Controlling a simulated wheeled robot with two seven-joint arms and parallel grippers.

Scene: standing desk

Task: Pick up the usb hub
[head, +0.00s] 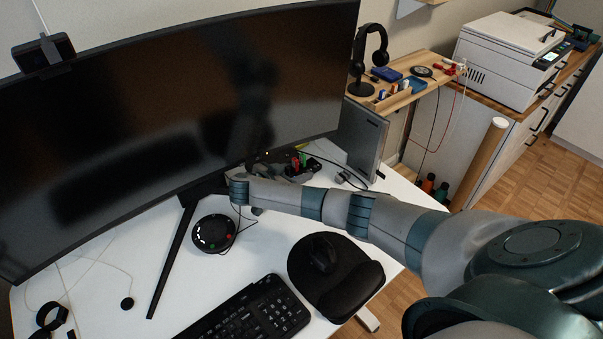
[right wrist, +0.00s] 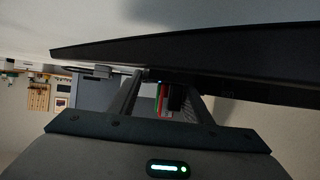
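The usb hub (head: 298,168) appears to be the small dark item with red and green sticks on it, at the back of the white desk just right of the monitor's lower edge. My right arm crosses in front of it and hides part of it. My right gripper (head: 268,162) is small and partly hidden near the monitor's lower edge, to the left of the hub. In the right wrist view its two fingers (right wrist: 166,108) are spread apart. The hub's coloured sticks (right wrist: 162,100) and a dark shape show between them; contact cannot be told. My left gripper is out of view.
The large monitor (head: 180,110) is close beside the right gripper. A grey upright box (head: 362,135) stands right of the hub, with cables near it. A round black device (head: 214,233), keyboard (head: 262,312) and mouse (head: 322,254) lie in front.

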